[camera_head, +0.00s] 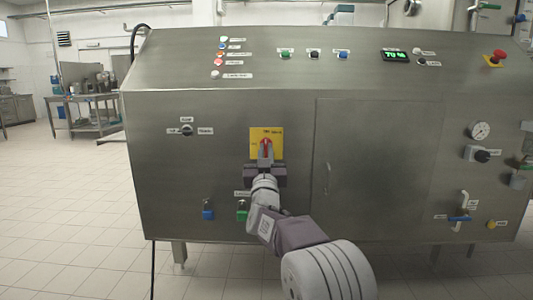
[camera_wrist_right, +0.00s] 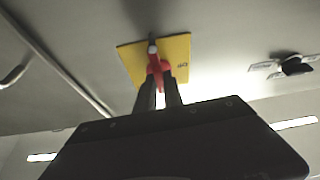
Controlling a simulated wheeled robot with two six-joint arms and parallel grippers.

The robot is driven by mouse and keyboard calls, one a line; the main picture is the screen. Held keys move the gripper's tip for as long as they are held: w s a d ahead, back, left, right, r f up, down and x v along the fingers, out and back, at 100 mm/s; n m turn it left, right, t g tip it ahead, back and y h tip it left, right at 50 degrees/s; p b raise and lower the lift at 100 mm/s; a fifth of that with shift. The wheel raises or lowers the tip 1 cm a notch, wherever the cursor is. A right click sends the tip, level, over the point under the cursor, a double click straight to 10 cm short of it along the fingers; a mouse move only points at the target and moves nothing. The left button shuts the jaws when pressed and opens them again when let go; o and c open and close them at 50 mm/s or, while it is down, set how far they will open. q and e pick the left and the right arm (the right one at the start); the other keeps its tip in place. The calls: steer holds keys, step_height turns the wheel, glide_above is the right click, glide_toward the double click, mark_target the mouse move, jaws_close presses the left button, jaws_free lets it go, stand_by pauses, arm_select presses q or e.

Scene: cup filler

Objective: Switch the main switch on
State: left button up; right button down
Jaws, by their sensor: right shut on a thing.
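The main switch is a red rotary handle (camera_head: 265,148) on a yellow plate (camera_head: 274,133) on the front of the steel machine. The handle looks roughly upright in the head view. My right gripper (camera_head: 265,160) reaches up to it and is shut on the red handle. In the right wrist view the two fingers of this gripper (camera_wrist_right: 159,90) close around the red handle (camera_wrist_right: 158,68), with the yellow plate (camera_wrist_right: 179,50) behind. The fingers cover part of the handle. My left gripper is not in view.
A small black selector (camera_head: 187,130) is left of the plate. A closed door panel (camera_head: 370,170) is to its right. Blue (camera_head: 208,214) and green (camera_head: 242,215) fittings sit below. A red emergency button (camera_head: 499,54) and a lit display (camera_head: 396,56) are on the upper panel.

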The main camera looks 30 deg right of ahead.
steer(key=shift+m+g+h, duration=0.3)
steer(key=shift+m, duration=0.3)
steer(key=c, duration=1.5)
jaws_free()
steer(key=shift+o, duration=0.2)
steer(key=v, duration=0.2)
steer(key=shift+s+a+f, duration=0.15)
steer(key=shift+s+a, duration=0.05)
steer(key=b+v, duration=0.4)
steer(key=v, duration=0.2)
steer(key=shift+s+a, duration=0.1)
steer(key=shift+s, duration=0.05)
